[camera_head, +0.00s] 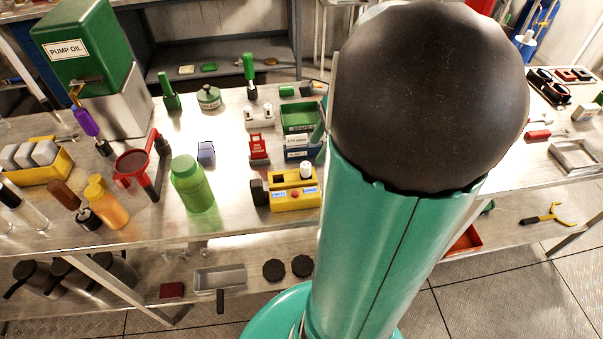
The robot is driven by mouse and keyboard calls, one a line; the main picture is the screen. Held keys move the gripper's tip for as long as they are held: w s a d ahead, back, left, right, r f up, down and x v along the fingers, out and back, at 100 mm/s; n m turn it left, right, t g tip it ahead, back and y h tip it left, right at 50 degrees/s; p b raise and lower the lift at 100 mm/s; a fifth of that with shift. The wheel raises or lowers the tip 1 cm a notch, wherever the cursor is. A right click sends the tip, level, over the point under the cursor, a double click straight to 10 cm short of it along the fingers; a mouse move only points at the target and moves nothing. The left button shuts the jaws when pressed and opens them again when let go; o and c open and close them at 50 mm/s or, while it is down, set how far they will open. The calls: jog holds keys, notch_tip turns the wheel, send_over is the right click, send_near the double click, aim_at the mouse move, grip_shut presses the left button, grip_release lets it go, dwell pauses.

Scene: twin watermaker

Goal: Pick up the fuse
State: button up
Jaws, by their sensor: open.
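I cannot pick out the fuse with certainty among the small things on the metal workbench (235,218). A small blue-grey block (206,154) lies on the bench behind a green bottle (191,184). A yellow box (294,196) with a white cap on top and a black part at its left stands right of the bottle. My own arm, teal with a large dark rounded joint, rises in front and hides the bench right of the middle. My gripper is not in view.
A green pump-oil tank (82,45) stands at the back left. A red funnel (132,163), an orange bottle (106,204) and a yellow tray (44,174) crowd the left. A small red device (258,149) and a green bin (299,117) stand near the middle. A lower shelf holds a metal tray (220,278).

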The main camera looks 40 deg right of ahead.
aim_at(307, 165)
jog(key=x, duration=0.3)
jog(key=shift+w+d, duration=0.2)
jog(key=shift+w, duration=0.1)
jog(key=shift+s+a+f, duration=0.1)
jog(key=shift+s+a, duration=0.05)
jog(key=shift+s, duration=0.05)
jog(key=x, duration=0.5)
jog(key=shift+w+f, duration=0.2)
jog(key=shift+w, duration=0.1)
jog(key=shift+s, duration=0.1)
jog(key=shift+c, duration=0.2)
grip_shut()
